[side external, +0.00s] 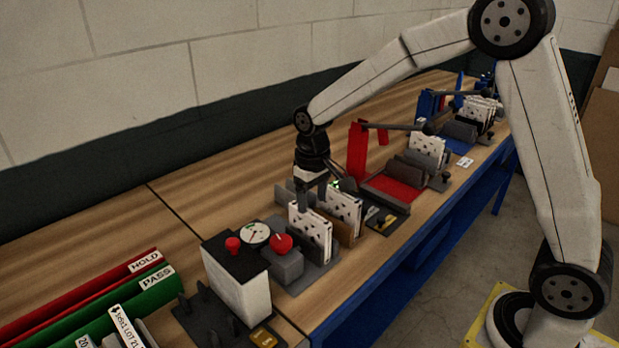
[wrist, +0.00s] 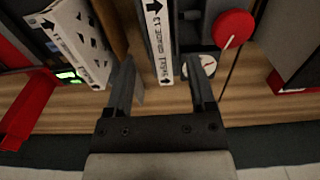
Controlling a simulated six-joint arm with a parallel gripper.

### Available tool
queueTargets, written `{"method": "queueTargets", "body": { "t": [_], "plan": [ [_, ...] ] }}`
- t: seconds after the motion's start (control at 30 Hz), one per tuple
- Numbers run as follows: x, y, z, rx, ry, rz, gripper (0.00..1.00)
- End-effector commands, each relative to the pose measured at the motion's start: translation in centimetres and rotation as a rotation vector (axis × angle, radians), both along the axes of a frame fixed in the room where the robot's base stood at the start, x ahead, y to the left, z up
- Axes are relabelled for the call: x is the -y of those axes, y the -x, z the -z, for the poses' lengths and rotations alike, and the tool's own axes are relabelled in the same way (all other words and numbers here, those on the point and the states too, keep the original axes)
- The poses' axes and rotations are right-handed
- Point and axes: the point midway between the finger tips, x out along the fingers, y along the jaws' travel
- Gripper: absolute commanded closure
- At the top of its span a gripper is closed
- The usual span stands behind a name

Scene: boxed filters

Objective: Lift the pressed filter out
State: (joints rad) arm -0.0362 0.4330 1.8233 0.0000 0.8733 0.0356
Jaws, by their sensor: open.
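A white boxed filter with dark marks (side external: 309,234) stands upright in the grey fixture behind the red knob. In the wrist view its narrow labelled edge with arrows (wrist: 158,48) lies between the two fingers. My gripper (side external: 308,200) points down at the top of this filter. In the wrist view my gripper (wrist: 160,82) is open, one finger on each side of the filter, with gaps showing. Whether either finger touches it I cannot tell. The filter's lower part is hidden by the fixture.
A second filter (side external: 345,207) stands close behind, past a brown board (side external: 341,232). A gauge (side external: 256,232) and red knob (side external: 281,243) sit close beside the fixture. A red-armed station (side external: 357,150) stands further back. Bare wood (side external: 120,235) lies left.

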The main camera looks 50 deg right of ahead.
Motion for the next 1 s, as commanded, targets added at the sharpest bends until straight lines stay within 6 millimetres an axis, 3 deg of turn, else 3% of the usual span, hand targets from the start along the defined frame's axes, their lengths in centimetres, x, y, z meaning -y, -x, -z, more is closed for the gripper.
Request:
{"method": "queueTargets", "body": {
  "t": [0.33, 0.63, 1.0],
  "plan": [
    [-0.1, -0.8, 0.1, -0.014, 0.000, 0.000, 0.29],
    [-0.1, -0.7, 2.3, -0.014, 0.000, 0.000, 0.29],
    [-0.1, -0.7, 3.2, -0.014, 0.001, 0.000, 0.29]
  ]
}}
